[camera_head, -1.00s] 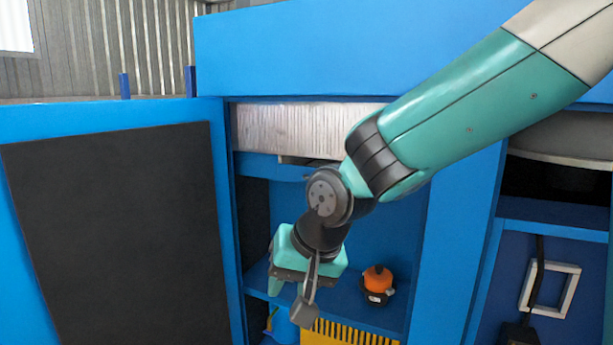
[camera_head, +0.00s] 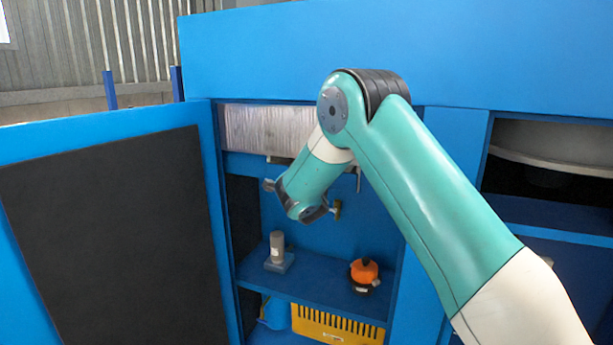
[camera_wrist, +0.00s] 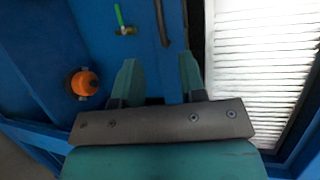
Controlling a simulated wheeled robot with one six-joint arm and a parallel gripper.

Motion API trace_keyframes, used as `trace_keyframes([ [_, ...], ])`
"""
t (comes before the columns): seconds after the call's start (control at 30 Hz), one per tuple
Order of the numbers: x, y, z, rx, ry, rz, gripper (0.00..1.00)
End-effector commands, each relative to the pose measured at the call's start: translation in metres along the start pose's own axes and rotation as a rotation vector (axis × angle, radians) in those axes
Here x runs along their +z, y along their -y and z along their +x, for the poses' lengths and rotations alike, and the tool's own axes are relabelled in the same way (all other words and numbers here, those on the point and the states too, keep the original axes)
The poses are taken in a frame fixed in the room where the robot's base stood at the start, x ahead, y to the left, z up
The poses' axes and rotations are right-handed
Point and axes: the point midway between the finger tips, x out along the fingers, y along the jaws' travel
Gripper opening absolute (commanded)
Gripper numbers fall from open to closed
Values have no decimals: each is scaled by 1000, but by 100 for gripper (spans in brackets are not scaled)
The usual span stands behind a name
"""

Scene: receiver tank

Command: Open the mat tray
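The mat tray (camera_head: 255,128) shows as a pale ribbed panel in the upper slot of the blue cabinet, partly hidden by my arm. In the wrist view a bright ribbed surface (camera_wrist: 262,70), which looks like the same tray, lies to the right of my gripper. My gripper (camera_wrist: 160,82) is open, with two teal fingers apart and nothing between them. A dark bar (camera_wrist: 162,22), perhaps a handle, lies beyond the fingertips; contact is not seen. In the head view my arm hides the fingers.
An open door (camera_head: 110,235) stands at the left. An orange and black item (camera_head: 364,274) and a grey cylinder (camera_head: 277,248) stand on the shelf below. A yellow crate (camera_head: 335,326) sits lower.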

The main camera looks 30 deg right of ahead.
Motion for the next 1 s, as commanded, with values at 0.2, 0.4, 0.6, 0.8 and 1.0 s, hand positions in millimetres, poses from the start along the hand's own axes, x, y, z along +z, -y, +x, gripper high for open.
trace_keyframes([
  [0.2,-1,4,49,3,-3,0,38],
  [0.4,-1,3,87,2,-2,1,38],
  [0.6,0,1,112,1,-1,-1,38],
  [0.8,0,0,122,2,0,-1,38],
  [1.0,0,-1,123,2,0,-2,38],
])
